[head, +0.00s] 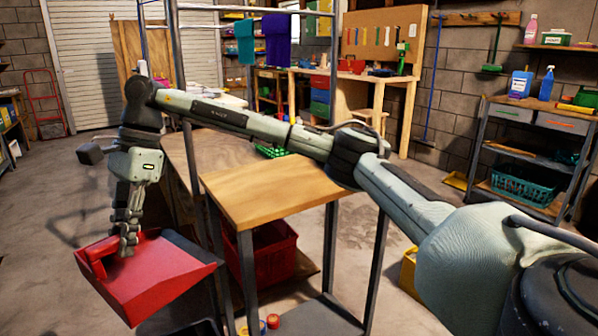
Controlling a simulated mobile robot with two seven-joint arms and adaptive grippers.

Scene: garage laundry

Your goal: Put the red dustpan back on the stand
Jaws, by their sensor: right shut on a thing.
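The red dustpan (155,272) is at the lower left of the head view, held in the air and tilted. My right gripper (126,246) reaches over from the right and points down at the dustpan's back edge, shut on it near its handle. The fingers hide part of the handle. A stand with a light wooden top (268,186) and dark metal legs is in the middle, to the right of the dustpan. Its top is bare, though my right arm crosses in front of its back edge. My left gripper is out of view.
A red crate (273,255) sits low behind the stand's legs. A metal drying frame (153,50) rises behind it. A shelf unit with a teal basket (523,187) is at right. A workbench (375,78) stands at the back. Open concrete floor lies at left.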

